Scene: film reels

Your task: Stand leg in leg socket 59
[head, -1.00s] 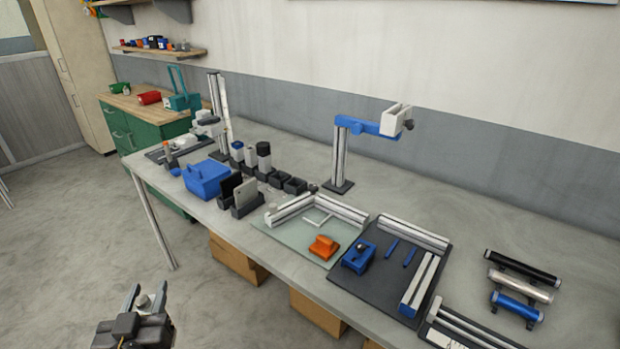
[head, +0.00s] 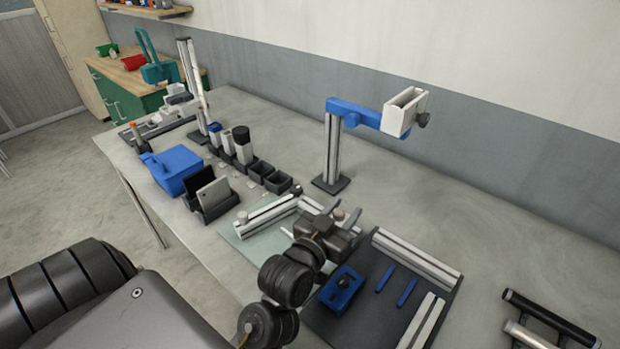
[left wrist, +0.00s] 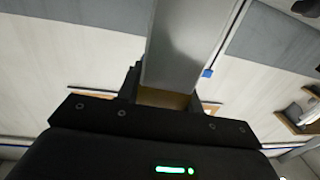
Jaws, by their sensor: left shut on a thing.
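My left gripper (head: 340,217) is above the bench, between the pale tray and the dark mat. It is shut on a grey, flat-sided leg (left wrist: 185,45), which fills the jaws in the left wrist view. In the head view the gripper mostly hides the leg; a small pale round end shows between the fingers. A row of dark sockets (head: 278,181) stands left of the gripper, beyond the tray. Some hold upright legs, one with a black top (head: 242,136). Socket numbers are too small to read, so I cannot tell which is 59. My right gripper is not in view.
A blue-armed stand (head: 334,150) rises behind the gripper. A blue box (head: 178,168) and a dark holder with upright plates (head: 212,205) stand near the sockets. The dark mat (head: 350,325) carries a blue block and metal profiles. The bench behind the sockets is clear.

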